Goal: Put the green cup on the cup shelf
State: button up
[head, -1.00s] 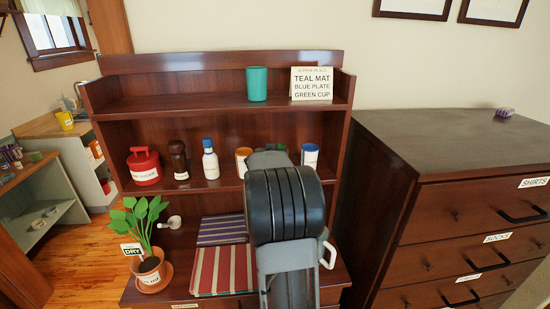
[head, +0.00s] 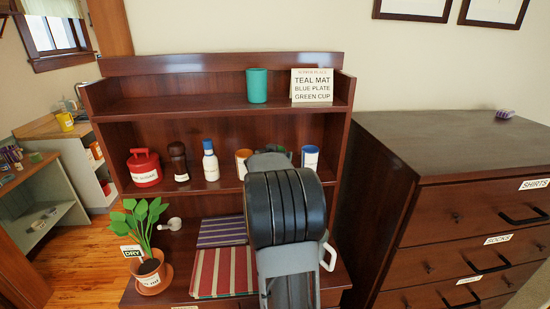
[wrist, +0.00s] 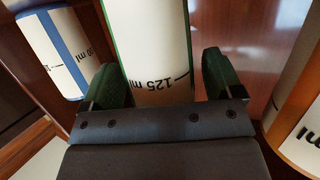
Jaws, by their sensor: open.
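A white cup with green edges and "125 ml" print (wrist: 150,50), which looks like the green cup, stands between the jaws in the wrist view. My gripper (wrist: 168,80) is open, with one dark green finger on each side of it. I cannot tell if the fingers touch it. In the head view my arm hides most of this cup and the gripper. A plain teal-green cup (head: 257,85) stands upright on the top shelf (head: 190,103). No label naming a cup shelf is readable.
On the middle shelf, an orange-trimmed cup (head: 243,162) and a blue-trimmed cup (head: 310,158) stand close on either side. A white bottle (head: 210,162), brown shaker (head: 179,160) and red canister (head: 144,168) are further left. A sign (head: 312,86) stands right of the teal cup.

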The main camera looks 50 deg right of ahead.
jog(key=v, duration=1.2)
jog(key=w+a+n+t+y, duration=0.2)
jog(key=a+n+t+y, duration=0.65)
jog(key=a, duration=1.45)
jog(key=s+a+f+n+g+y, duration=0.2)
jog(key=s+a+f+g, duration=0.2)
jog(key=s, duration=0.3)
jog(key=s+a+f+n+g+y, duration=0.2)
jog(key=s+a+f+g, duration=0.1)
jog(key=s+g, duration=0.3)
jog(key=shift+s+a+f+p, duration=0.35)
jog(key=shift+s+f, duration=0.2)
jog(key=shift+s, duration=0.3)
jog(key=shift+y, duration=0.25)
jog(key=shift+f+b, duration=0.5)
jog(key=shift+f, duration=0.05)
